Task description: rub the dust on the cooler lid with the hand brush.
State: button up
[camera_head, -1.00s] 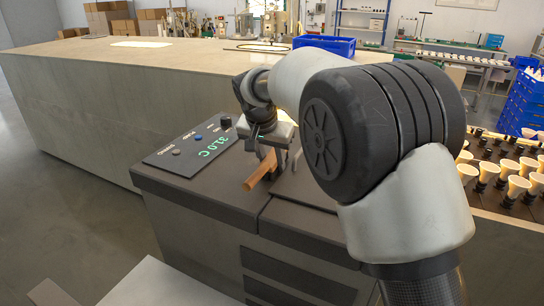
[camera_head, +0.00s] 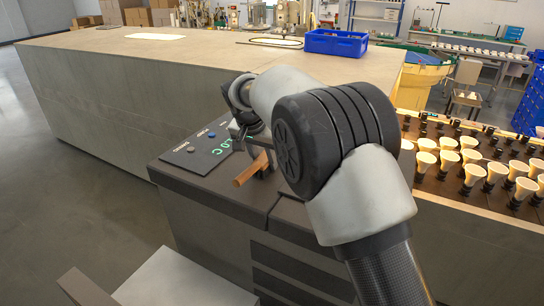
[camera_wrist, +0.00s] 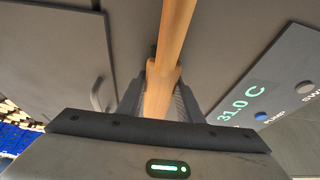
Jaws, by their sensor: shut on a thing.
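My gripper (camera_head: 262,154) is shut on the wooden handle of the hand brush (camera_head: 250,170), low over the dark top of the cooler (camera_head: 205,187). In the wrist view the tan brush handle (camera_wrist: 172,45) runs up between the fingertips of my gripper (camera_wrist: 160,88). The bristles do not show, and I cannot tell whether the brush touches the top. The cooler lid (camera_wrist: 50,60) is a dark grey panel with a small curved handle, left of the brush in the wrist view. In the head view my arm hides most of the lid. I cannot make out dust.
The control panel (camera_head: 195,152) with a green temperature readout and buttons lies left of my gripper. A long grey bench (camera_head: 100,85) stands behind, with a blue crate (camera_head: 335,42) on it. Racks of several bulbs (camera_head: 470,160) fill the right side.

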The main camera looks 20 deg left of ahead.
jog(key=shift+a+f+p, duration=0.2)
jog(key=shift+a+p, duration=0.2)
jog(key=shift+a, duration=0.5)
jog(key=shift+r, duration=0.1)
jog(key=shift+w+r+p, duration=0.15)
jog(key=shift+r+p, duration=2)
jog(key=shift+r, duration=0.95)
jog(key=shift+r+p, duration=1.2)
jog(key=shift+r, duration=0.4)
jog(key=shift+f, duration=0.1)
